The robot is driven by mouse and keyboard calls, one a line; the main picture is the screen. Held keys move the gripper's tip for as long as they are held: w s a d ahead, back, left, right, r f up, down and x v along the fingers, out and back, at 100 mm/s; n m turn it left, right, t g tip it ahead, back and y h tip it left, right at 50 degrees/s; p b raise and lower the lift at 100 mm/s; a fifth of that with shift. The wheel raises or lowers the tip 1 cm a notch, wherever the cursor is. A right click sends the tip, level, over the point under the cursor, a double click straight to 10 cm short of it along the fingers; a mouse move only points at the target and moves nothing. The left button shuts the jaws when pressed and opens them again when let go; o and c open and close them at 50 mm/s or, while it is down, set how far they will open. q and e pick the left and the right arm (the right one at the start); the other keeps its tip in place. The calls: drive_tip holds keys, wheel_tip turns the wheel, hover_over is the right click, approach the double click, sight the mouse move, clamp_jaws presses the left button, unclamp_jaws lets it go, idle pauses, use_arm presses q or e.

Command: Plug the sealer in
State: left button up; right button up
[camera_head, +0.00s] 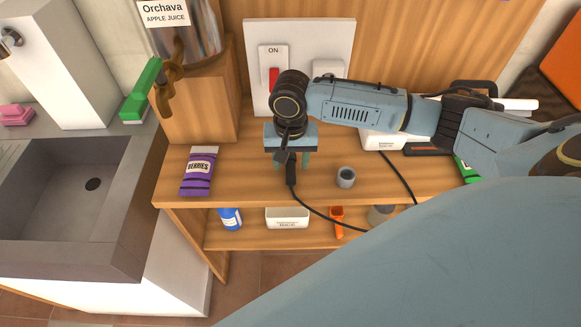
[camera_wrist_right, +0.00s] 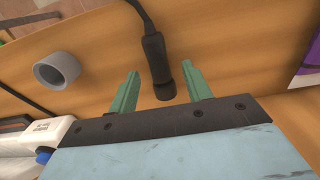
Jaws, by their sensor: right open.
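My right gripper (camera_head: 291,164) is open above the wooden counter and points down. A black plug (camera_wrist_right: 155,55) on a black cable lies between its two green fingers (camera_wrist_right: 160,92) in the right wrist view, with a gap showing on each side. The plug also shows in the head view (camera_head: 291,174), partly hidden by the gripper. The cable runs right, over the counter's front edge. A white appliance (camera_head: 378,141), likely the sealer, stands behind my right forearm, which partly hides it. A white wall panel (camera_head: 258,35) has a red ON switch (camera_head: 274,77). My left gripper is out of view.
A grey cup (camera_head: 346,177) stands right of the gripper. A purple berries pack (camera_head: 199,171) lies to the left. A juice dispenser (camera_head: 190,30) on a wooden block and a sink (camera_head: 75,190) are further left. A lower shelf (camera_head: 255,238) holds small items.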

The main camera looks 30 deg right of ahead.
sight(291, 165)
drive_tip(key=shift+f, duration=0.55)
clamp_jaws()
wheel_tip(291, 165, up, 10)
drive_tip(key=p, duration=0.1)
drive_tip(key=shift+p, duration=0.4)
drive_tip(key=shift+r, duration=0.1)
drive_tip(key=d+r+p, duration=0.3)
drive_tip(key=d+p, duration=0.5)
drive_tip(key=d, duration=0.3)
drive_tip(key=shift+s+r+g, duration=0.2)
drive_tip(key=shift+r+g, duration=0.05)
drive_tip(key=shift+g, duration=0.05)
